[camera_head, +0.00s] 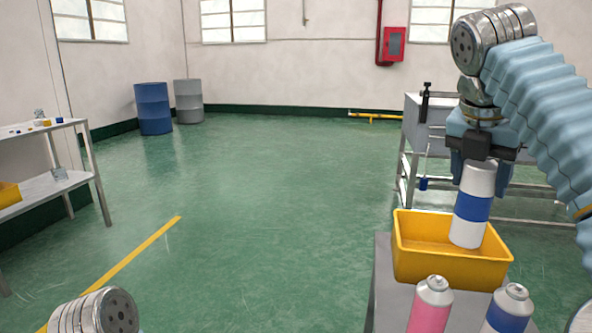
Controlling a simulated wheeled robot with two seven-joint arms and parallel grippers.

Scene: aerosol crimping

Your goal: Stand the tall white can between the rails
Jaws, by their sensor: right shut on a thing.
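The tall white can (477,180) has a broad blue band around its middle and is held nearly upright, tilted slightly. My right gripper (482,164) is shut on its top end from above. The can's lower end overlaps the inside of the yellow bin (450,267); I cannot tell whether it touches the bin floor. I cannot make out the rails with certainty. My left arm shows only as a round metal joint at the bottom left; its gripper is out of view.
A shelf (40,190) stands at far left. Two drums (153,108) are by the wall. The middle floor is clear.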

